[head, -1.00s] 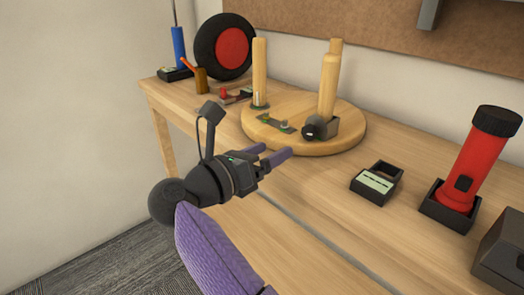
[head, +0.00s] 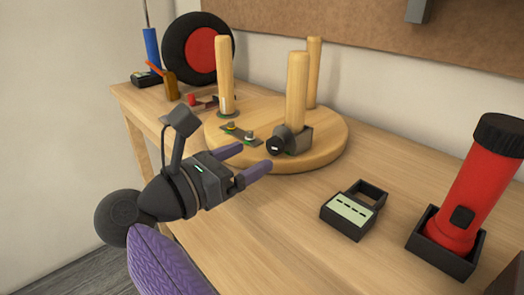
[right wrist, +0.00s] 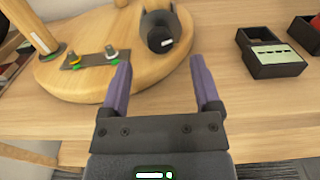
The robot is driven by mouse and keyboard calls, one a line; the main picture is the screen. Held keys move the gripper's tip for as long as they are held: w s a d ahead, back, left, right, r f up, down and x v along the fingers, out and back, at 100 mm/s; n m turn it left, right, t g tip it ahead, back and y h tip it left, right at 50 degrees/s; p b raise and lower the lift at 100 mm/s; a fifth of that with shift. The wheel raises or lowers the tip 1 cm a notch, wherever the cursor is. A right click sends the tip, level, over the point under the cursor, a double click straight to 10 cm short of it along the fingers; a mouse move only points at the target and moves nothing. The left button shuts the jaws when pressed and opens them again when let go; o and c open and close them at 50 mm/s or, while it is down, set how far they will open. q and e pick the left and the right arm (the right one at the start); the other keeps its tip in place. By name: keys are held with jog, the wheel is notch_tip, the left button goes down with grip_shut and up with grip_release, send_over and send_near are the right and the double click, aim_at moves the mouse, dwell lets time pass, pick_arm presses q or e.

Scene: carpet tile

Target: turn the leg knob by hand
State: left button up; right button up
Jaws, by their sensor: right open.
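The leg knob (head: 276,146) is a black round knob with a white mark, on a grey bracket at the foot of a wooden leg (head: 297,90). It also shows in the right wrist view (right wrist: 160,40). The leg stands on a round wooden board (head: 327,149) with two other upright legs. My right gripper (head: 256,158) is open and empty, its purple fingers pointing toward the knob from the left and a little below it. In the right wrist view the fingertips (right wrist: 158,62) lie apart, with the knob ahead, not between them. My left gripper is not in view.
A metal plate with fasteners (head: 238,134) lies on the board. A black box with a pale label (head: 349,215) and a red flashlight (head: 470,185) in a black holder stand at right. A red-and-black wheel (head: 197,50) stands at the back left. The front of the table is clear.

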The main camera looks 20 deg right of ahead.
aim_at(271, 145)
jog(key=b+x, duration=0.1)
jog(key=x, duration=0.3)
jog(key=shift+w+d+f, duration=0.1)
jog(key=shift+d, duration=0.25)
grip_shut()
jog(key=r+n+p, duration=0.1)
jog(key=n+p, duration=0.2)
jog(key=p, duration=0.1)
jog(key=shift+r, duration=0.1)
jog(key=shift+n+p, duration=0.4)
jog(key=shift+p, duration=0.15)
jog(key=shift+w+f, duration=0.1)
jog(key=shift+f, duration=0.4)
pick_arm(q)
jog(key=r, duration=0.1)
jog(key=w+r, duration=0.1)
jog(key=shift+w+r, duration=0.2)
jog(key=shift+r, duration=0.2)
